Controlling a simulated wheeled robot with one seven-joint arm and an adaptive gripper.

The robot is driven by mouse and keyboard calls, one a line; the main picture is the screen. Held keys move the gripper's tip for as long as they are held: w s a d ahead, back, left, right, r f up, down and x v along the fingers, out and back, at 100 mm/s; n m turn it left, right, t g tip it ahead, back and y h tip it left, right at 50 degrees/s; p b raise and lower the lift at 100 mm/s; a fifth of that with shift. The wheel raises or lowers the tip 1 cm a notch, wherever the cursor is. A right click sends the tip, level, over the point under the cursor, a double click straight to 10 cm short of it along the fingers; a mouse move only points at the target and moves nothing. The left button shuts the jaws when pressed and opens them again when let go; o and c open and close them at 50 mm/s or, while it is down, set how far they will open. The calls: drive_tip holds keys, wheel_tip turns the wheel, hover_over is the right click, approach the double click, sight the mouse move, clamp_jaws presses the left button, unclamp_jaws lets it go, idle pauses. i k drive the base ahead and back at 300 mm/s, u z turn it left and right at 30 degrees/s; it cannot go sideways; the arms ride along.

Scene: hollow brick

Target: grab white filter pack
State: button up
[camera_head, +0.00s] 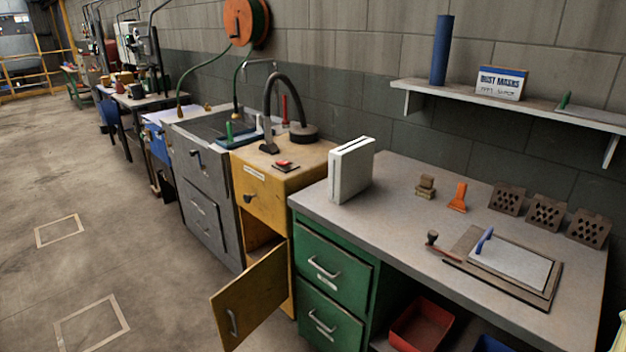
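A white, upright, slab-like pack (351,170) with dark slots along its top stands at the far left end of the grey workbench top (400,205). It looks like the white filter pack and stands close to the bench's left edge. Nothing touches it from above. My gripper is not in view.
A yellow cabinet (262,190) with an open door (250,300) stands left of the bench. Hollow bricks (546,211), an orange tool (458,197) and a trowel board (512,265) lie on the bench's right. A wall shelf (520,103) overhangs the back. Floor at left is clear.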

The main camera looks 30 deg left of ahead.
sight(350, 164)
drive_tip(key=u, duration=0.65)
drive_tip(key=k, duration=0.4)
drive_tip(key=u, duration=0.95)
drive_tip(key=i, duration=1.75)
drive_tip(key=z, duration=0.9)
